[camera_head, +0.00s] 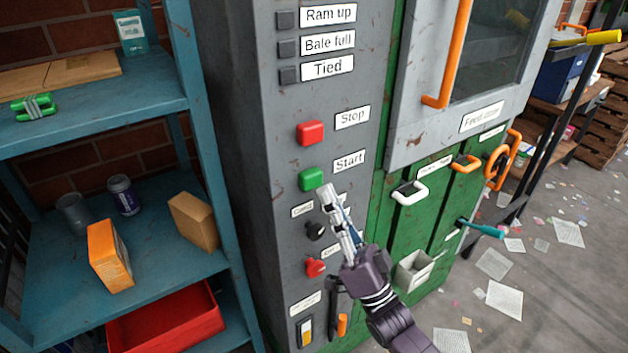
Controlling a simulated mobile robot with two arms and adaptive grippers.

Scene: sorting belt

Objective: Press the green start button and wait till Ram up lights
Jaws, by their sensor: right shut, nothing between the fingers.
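The green start button (312,179) is on the grey control panel (283,230), left of the Start label (349,160). The red stop button (310,132) is above it. The Ram up lamp (286,19) is a dark square beside its label (328,14) and looks unlit. My right gripper (329,190) is shut and empty, with its fingertips just below and right of the green button. I cannot tell whether they touch it. My fingers and wrist hide part of the lower labels. My left gripper is not in view.
Below the start button are a black knob (315,231) and a red knob (315,267). An orange handle (448,60) and a white handle (409,193) stick out at right. A blue shelf (100,97) with boxes and a red bin (165,318) stands at left.

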